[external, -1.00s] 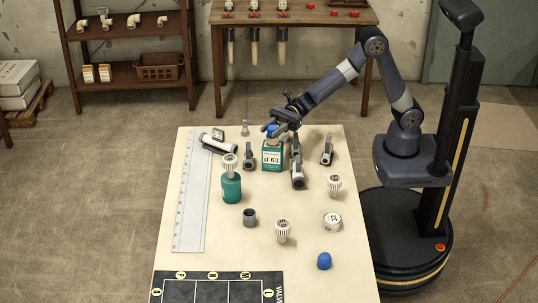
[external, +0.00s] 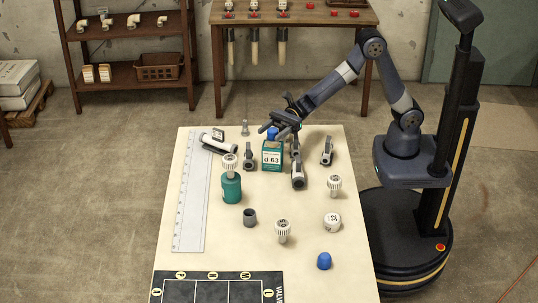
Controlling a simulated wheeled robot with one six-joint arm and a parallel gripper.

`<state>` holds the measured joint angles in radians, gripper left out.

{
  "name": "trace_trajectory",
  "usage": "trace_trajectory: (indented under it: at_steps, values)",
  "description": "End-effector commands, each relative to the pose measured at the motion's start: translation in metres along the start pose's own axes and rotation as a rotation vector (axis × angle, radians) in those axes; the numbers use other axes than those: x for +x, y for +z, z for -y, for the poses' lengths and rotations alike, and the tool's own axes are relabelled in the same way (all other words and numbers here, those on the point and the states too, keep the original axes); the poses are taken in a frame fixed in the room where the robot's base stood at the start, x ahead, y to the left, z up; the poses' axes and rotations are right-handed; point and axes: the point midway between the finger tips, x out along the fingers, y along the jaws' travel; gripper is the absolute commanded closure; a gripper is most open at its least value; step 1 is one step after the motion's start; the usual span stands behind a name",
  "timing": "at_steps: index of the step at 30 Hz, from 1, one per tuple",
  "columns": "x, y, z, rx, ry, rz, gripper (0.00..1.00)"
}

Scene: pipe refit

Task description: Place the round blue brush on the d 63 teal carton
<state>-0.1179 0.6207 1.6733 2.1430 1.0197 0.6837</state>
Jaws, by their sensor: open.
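The d 63 teal carton (external: 272,156) stands upright near the far end of the table. A blue rounded thing (external: 271,133), which looks like the round blue brush, stands on top of the carton, partly hidden by my gripper. My gripper (external: 281,123) is open just above and behind the carton top, close to the blue thing. I cannot tell whether the fingers touch it. A second blue rounded piece (external: 324,261) lies apart at the near right of the table.
Grey and white pipe fittings (external: 298,175) crowd the carton's right side. A teal bottle (external: 231,187) with a white ribbed cap stands to the left, near a long ruler (external: 189,205). A black marked mat (external: 215,289) lies at the near edge. The table's centre has bare patches.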

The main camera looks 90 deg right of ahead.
Motion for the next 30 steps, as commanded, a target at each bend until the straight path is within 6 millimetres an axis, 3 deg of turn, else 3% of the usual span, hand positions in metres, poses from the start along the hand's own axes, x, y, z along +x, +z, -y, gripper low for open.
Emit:
trace_trajectory:
  at_steps: [2,5,12,18,24,30]
  values:
    - [0.000,0.005,0.000,0.000,0.000,0.000,0.46]
    - [-0.016,0.002,0.001,0.000,-0.004,0.000,0.46]
    - [-0.070,0.002,0.002,0.001,-0.006,0.000,0.46]
    - [-0.105,0.003,0.001,0.000,-0.004,0.000,0.46]
    - [-0.119,0.002,0.000,0.001,-0.002,0.000,0.46]
    - [-0.120,0.003,0.000,0.000,0.000,0.000,0.46]
